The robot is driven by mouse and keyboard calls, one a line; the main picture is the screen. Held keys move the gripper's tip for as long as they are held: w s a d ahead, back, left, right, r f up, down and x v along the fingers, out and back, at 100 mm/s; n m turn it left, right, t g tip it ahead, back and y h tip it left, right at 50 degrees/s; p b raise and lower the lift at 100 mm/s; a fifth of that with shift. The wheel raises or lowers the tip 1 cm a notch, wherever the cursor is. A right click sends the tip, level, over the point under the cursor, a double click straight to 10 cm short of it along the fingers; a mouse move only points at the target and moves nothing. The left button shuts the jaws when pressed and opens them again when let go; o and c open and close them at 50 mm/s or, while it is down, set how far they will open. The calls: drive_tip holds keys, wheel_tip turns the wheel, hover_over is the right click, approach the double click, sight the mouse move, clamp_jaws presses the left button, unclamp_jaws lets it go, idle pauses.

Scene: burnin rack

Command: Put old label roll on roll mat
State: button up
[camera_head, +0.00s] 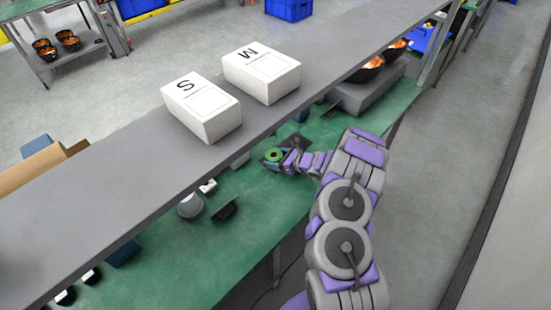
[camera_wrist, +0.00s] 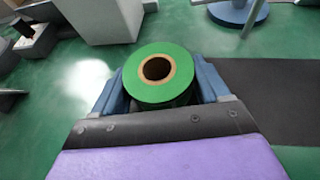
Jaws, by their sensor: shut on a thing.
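The label roll (camera_wrist: 160,75) is a green ring with a tan core and a dark hole. It sits upright, hole up, between the blue fingers of my gripper (camera_wrist: 163,82), which is shut on it. In the head view the green roll (camera_head: 273,154) is at the end of my gripper (camera_head: 280,156), below the grey shelf. The dark roll mat (camera_wrist: 280,100) lies flat on the green bench, to the right of the roll in the wrist view. My gripper hides part of it. I cannot tell whether the roll touches the mat.
The grey upper shelf (camera_head: 110,185) runs above the green bench (camera_head: 175,255) and carries two white boxes marked S (camera_head: 200,105) and M (camera_head: 262,72). A dark tray (camera_head: 226,210) and a round grey item (camera_head: 190,206) stand on the bench to the left.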

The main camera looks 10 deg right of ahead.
drive_tip(key=shift+a+f, duration=0.1)
drive_tip(key=shift+a, duration=0.1)
drive_tip(key=o, duration=1.1)
drive_tip(key=shift+d, duration=0.2)
drive_tip(key=shift+s+d+r, duration=0.1)
drive_tip(key=shift+r, duration=0.15)
drive_tip(key=p+v, duration=0.2)
drive_tip(key=v, duration=0.9)
drive_tip(key=shift+d, duration=0.1)
drive_tip(key=shift+s+d, duration=0.1)
drive_tip(key=shift+s, duration=0.1)
